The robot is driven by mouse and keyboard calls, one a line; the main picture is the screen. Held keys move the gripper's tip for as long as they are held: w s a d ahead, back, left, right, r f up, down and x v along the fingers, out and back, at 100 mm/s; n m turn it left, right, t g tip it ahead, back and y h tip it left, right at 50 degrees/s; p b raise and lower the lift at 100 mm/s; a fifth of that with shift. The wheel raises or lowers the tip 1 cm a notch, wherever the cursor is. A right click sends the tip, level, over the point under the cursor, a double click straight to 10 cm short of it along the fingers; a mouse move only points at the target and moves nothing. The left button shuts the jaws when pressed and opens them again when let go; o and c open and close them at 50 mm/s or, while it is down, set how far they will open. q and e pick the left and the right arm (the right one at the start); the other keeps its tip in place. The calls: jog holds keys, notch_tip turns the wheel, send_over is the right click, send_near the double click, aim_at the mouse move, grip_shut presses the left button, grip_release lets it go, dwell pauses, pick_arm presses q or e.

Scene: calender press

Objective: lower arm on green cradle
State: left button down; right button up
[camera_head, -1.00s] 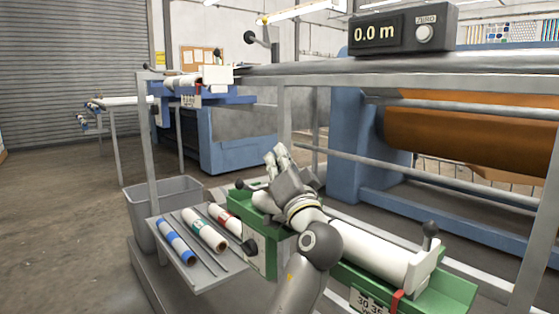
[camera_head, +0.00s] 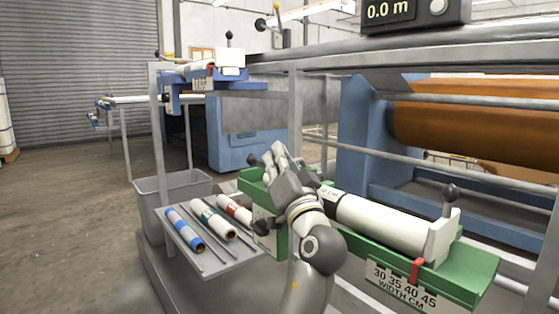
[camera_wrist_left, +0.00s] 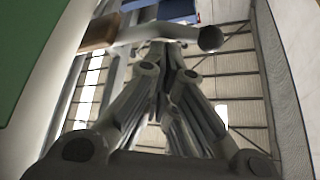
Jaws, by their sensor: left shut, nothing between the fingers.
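The green cradle (camera_head: 478,266) stands at the lower right in the head view, with a white roll (camera_head: 385,222) lying along it. A white end block (camera_head: 443,236) with a black-knobbed lever (camera_head: 450,193) stands at its right end. A red marker (camera_head: 416,270) sits over the width scale (camera_head: 404,287). My left gripper (camera_head: 276,152) is shut and empty, pointing up over the cradle's left end, which my arm partly hides. In the left wrist view its fingers (camera_wrist_left: 165,60) meet close to a dark round knob (camera_wrist_left: 210,39) on a pale bar. My right gripper is not in view.
A grey shelf (camera_head: 212,262) left of the cradle holds several small rolls (camera_head: 214,222) and thin rods. A grey bin (camera_head: 172,187) stands behind it. A blue press frame (camera_head: 366,130) with a brown roller (camera_head: 470,130) and rails stands behind. Floor at left is clear.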

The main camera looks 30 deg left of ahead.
pick_arm(q)
jog(key=shift+s+f, duration=0.1)
jog(key=shift+f, duration=0.2)
dwell(0.4)
notch_tip(320, 180, up, 10)
dwell(0.5)
jog(key=shift+r, duration=0.1)
